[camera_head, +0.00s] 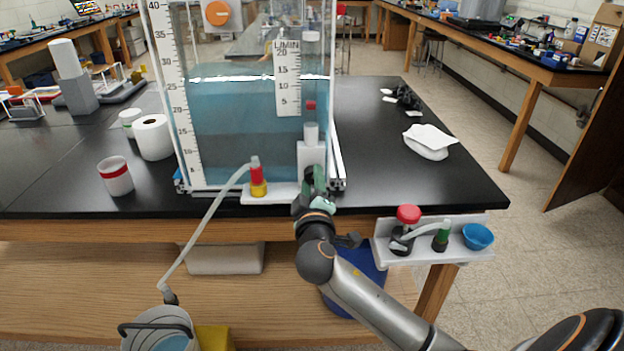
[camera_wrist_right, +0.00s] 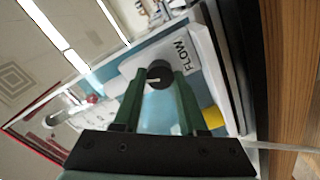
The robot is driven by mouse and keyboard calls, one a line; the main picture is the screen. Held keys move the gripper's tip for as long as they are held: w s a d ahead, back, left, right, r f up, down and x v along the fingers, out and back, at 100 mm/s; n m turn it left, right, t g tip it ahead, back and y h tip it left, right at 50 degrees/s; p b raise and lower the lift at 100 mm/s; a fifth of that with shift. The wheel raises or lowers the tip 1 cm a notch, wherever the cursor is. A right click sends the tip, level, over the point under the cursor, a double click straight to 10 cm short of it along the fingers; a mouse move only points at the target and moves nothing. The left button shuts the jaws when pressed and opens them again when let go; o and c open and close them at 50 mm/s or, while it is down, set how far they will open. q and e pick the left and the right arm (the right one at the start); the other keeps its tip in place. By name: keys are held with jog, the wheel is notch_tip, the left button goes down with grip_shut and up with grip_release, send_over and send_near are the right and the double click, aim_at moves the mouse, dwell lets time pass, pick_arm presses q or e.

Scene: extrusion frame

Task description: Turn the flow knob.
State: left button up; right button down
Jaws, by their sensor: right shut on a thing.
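The flow knob (camera_wrist_right: 159,74) is small, round and black with a white pointer line. It sits on a white panel (camera_wrist_right: 188,62) marked FLOW, on the front of the blue water tank (camera_head: 235,125). My right gripper (camera_head: 316,182) reaches the lower right of the tank front, over the table edge. In the right wrist view its green fingers (camera_wrist_right: 160,78) stand on either side of the knob and are shut on it. In the head view the gripper hides the knob. My left gripper is in neither view.
A red and yellow fitting (camera_head: 257,180) with a hose sits left of my gripper. A bucket (camera_head: 160,330) stands below. A side shelf (camera_head: 440,250) with a red-capped bottle (camera_head: 407,215) and a blue bowl (camera_head: 478,236) is close to my right arm.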

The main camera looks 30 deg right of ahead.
jog(key=shift+c, duration=2.3)
grip_release()
jog(key=b+v, duration=0.1)
jog(key=v, duration=1.1)
jog(key=shift+s, duration=0.3)
jog(key=shift+a, duration=0.1)
